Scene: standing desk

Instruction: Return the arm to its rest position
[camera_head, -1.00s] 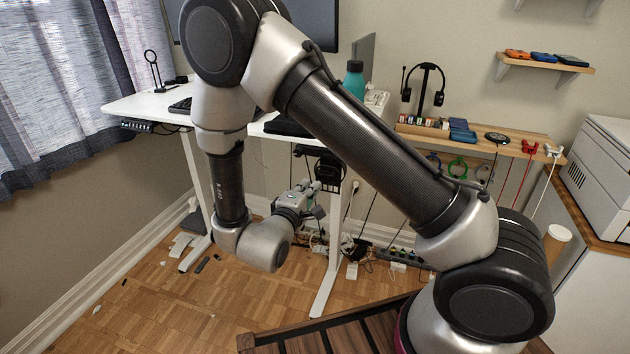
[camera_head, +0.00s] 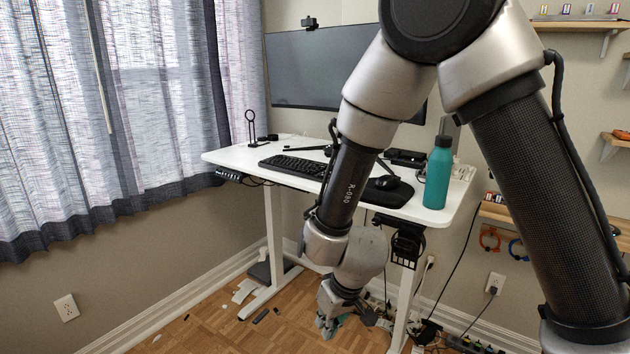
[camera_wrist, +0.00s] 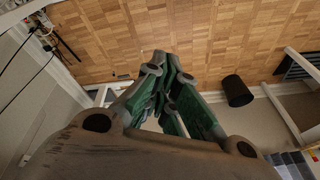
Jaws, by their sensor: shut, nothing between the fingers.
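My gripper (camera_head: 328,328) hangs low in the head view, in front of the white standing desk and below its top, above the wooden floor. It points downward and is apart from everything around it. In the wrist view my gripper (camera_wrist: 165,62) shows its green-padded fingers brought together with nothing held. My arm spans the right half of the head view and hides part of the desk and monitor.
The white standing desk (camera_head: 235,158) carries a keyboard (camera_head: 293,166) and a teal bottle (camera_head: 438,175). A monitor (camera_head: 310,70) is behind it. Curtains (camera_head: 110,110) hang at left. Papers (camera_head: 243,291) litter the parquet floor. A dark cylinder (camera_wrist: 236,91) shows in the wrist view.

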